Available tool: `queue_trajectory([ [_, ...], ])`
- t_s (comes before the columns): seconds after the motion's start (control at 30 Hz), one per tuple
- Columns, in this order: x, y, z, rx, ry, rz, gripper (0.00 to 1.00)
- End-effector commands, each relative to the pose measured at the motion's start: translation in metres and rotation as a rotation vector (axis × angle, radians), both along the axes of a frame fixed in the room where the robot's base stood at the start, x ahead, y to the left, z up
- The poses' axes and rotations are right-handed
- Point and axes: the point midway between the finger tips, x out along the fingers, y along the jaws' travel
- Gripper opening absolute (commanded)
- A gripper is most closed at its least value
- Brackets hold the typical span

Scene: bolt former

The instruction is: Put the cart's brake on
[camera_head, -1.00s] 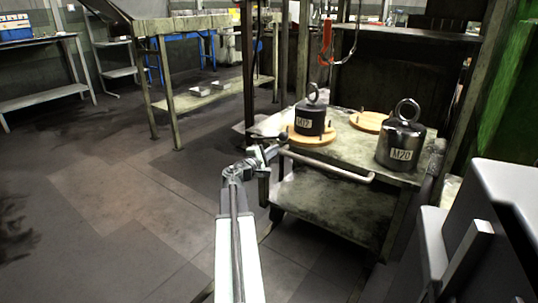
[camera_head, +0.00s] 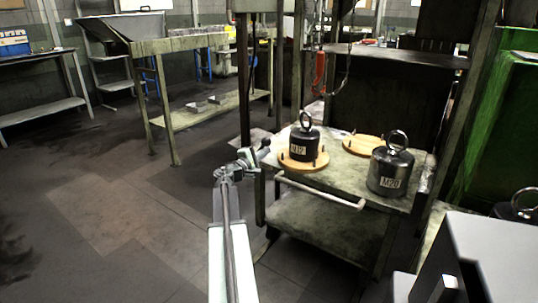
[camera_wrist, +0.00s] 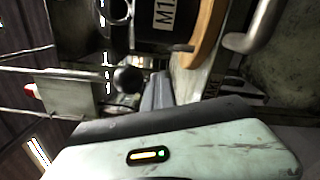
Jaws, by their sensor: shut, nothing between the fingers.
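The cart (camera_head: 300,226) stands right of centre in the head view, with a pale push handle (camera_head: 320,192) along its near side. A dark round knob (camera_head: 264,143), seemingly the brake lever's, shows at the cart's left end. In the wrist view the black ball knob (camera_wrist: 128,79) sits on a thin rod running left. My gripper (camera_head: 255,156) is shut and empty beside the cart's left end. In the wrist view its grey fingers (camera_wrist: 157,91) are close to the ball, just right of it. I cannot tell whether they touch.
On the cart are a black weight (camera_head: 304,143) on a wooden disc (camera_head: 303,163), a steel M20 weight (camera_head: 390,170) and another wooden disc (camera_head: 364,145). A workbench (camera_head: 178,44) stands behind to the left. The floor (camera_head: 110,215) at left is clear.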

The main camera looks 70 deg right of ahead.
Motion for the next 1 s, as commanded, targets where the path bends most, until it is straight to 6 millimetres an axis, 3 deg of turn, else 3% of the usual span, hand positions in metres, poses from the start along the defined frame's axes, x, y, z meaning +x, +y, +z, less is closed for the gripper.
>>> queue_trajectory([
  [0.17,0.018,-0.005,0.02,0.0,0.0,0.003,0.0],
  [0.4,0.04,-0.011,0.029,0.0,0.0,0.002,0.0],
  [0.47,0.038,-0.009,0.026,0.0,0.0,0.002,0.0],
  [0.57,0.041,0.005,0.026,0.0,0.0,0.004,0.0],
  [0.9,0.06,0.078,0.026,0.0,0.0,0.004,0.0],
  [1.0,0.062,0.087,0.026,0.0,0.0,0.002,0.0],
])
